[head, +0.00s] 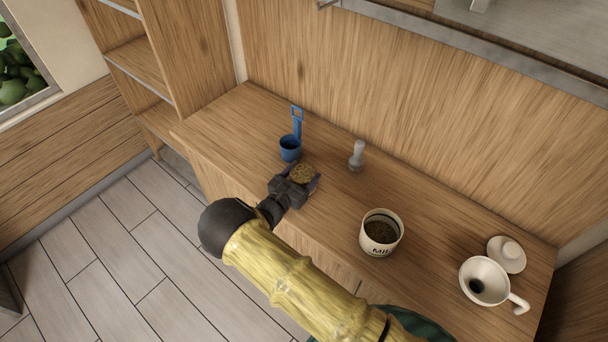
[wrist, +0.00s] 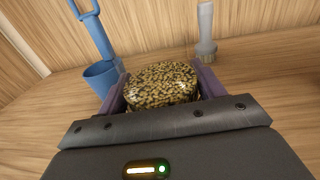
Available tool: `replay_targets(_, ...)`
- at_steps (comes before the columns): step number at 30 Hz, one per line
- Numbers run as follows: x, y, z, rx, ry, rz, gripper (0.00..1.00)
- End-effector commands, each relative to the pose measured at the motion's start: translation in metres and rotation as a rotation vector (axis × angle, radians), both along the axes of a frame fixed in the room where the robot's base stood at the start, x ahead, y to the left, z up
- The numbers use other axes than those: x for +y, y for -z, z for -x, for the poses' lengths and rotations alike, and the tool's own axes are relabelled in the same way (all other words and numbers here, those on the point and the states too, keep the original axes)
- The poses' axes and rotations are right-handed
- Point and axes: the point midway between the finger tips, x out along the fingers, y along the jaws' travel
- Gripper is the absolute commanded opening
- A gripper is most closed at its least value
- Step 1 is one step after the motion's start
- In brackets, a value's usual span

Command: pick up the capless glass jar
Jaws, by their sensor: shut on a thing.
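My gripper (head: 297,184) is over the left part of the wooden counter, its jaws shut on a squat rounded thing, which I take for the glass jar (head: 302,173). In the wrist view the jar (wrist: 160,84) shows a speckled brown-and-yellow top between the two purple-grey fingers (wrist: 164,82). No cap shows on it. Its lower part is hidden by my gripper, and I cannot tell whether it touches the counter.
A blue scoop (head: 290,148) with an upright handle stands close behind left of the jar. A grey brush (head: 357,157) stands behind right. A white labelled canister (head: 380,240), a white handled funnel (head: 485,276) and a white lid (head: 507,254) are further right. The counter between brush and canister is clear.

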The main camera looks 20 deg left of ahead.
Motion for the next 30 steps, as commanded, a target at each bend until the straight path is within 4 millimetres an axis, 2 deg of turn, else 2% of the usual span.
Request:
replay_targets(11,-0.002,-0.015,-0.002,-0.003,0.004,-0.001,0.41)
replay_targets(30,-0.002,-0.070,-0.002,-0.004,0.004,-0.002,0.41)
